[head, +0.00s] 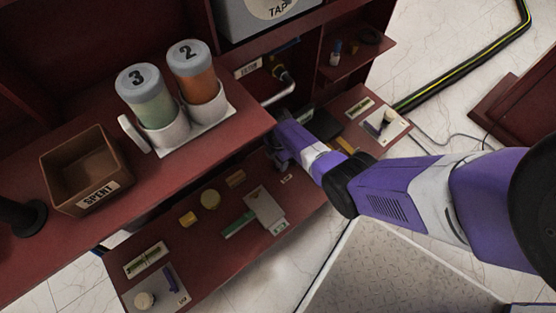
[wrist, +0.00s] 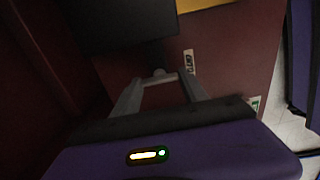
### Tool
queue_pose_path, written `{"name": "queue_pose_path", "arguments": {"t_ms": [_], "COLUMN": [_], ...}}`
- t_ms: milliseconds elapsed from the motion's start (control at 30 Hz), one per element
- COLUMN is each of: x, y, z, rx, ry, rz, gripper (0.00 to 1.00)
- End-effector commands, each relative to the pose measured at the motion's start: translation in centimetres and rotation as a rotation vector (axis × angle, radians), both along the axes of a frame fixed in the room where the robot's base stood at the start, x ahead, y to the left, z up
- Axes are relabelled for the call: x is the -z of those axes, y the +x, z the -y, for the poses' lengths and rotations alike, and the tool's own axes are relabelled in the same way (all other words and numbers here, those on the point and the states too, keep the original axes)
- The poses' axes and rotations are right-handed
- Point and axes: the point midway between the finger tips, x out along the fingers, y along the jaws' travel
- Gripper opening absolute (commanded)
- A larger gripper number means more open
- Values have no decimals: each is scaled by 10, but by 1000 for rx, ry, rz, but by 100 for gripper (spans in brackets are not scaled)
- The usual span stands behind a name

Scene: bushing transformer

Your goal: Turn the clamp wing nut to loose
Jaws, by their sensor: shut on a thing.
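My gripper (wrist: 160,82) shows in the wrist view with two grey fingers reaching forward. A small pale grey piece (wrist: 159,74) sits between the fingertips, and the fingers are shut on it. It appears to be the clamp wing nut, but its wings and turn angle are too dark and small to tell. In the head view my gripper (head: 279,146) is under the right end of the upper red shelf, above the lower red bench. The wing nut cannot be made out there.
A dark block (wrist: 125,22) stands just beyond the fingers, with a small label (wrist: 188,62) beside them. The upper shelf holds the SPENT bin (head: 87,168) and canisters 3 (head: 146,95) and 2 (head: 192,72). A white bent pipe (head: 279,94) is near my gripper.

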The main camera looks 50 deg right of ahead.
Motion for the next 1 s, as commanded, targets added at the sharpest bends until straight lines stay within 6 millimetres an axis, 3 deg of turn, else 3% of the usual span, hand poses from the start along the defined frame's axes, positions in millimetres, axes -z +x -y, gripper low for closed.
{"name": "queue_pose_path", "arguments": {"t_ms": [333, 367, 433, 467, 767, 1000], "x": [0, 0, 0, 0, -1, -31], "y": [1, 1, 1, 1, 0, 0], "z": [-1, -1, -1, -1, 0, 0], "rx": [-2, -2, -2, -2, -1, 0], "ry": [3, 3, 3, 2, 1, 0], "rz": [2, 2, 2, 2, 0, 2], "gripper": [10, 57, 70, 73, 73, 73]}}
